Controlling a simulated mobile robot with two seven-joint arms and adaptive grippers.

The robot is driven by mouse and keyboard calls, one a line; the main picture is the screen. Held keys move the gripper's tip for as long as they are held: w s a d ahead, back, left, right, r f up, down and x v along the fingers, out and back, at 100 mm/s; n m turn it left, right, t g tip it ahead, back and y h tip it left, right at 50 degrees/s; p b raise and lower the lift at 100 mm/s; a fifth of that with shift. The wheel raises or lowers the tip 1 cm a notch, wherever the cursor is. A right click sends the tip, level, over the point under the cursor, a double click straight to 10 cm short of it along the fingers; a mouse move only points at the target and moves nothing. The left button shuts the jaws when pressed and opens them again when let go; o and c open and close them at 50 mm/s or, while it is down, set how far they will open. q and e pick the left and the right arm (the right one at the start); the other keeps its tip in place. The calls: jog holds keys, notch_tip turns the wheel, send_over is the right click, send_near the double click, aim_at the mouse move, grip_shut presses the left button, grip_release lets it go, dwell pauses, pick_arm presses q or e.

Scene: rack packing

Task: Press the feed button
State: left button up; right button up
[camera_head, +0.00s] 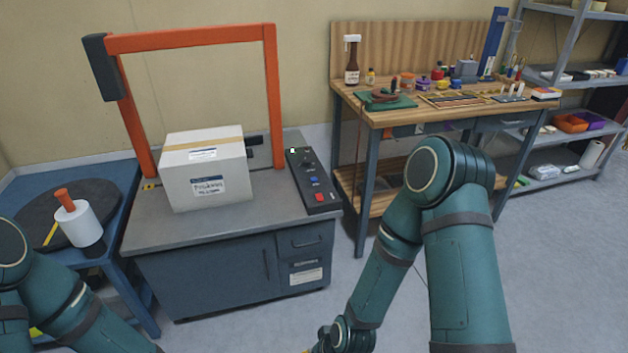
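A black control panel (302,172) lies on the right side of a grey strapping machine's top (270,215). It carries a small lit green square (292,151), a dark knob, a blue button (315,181) and a red button (319,197). The lettering is too small to read, so I cannot tell which button is marked feed. My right arm reaches down in front of the machine, and its wrist is cut off at the bottom edge. My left arm is at the lower left. Neither gripper's fingers show, and nothing touches the panel.
A white carton (206,170) with labels stands under the orange arch (273,95), left of the panel. A blue table (112,262) at left holds a white roll (78,224). A wooden workbench (420,117) with tools stands at right, before grey shelves (560,84). Floor between is clear.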

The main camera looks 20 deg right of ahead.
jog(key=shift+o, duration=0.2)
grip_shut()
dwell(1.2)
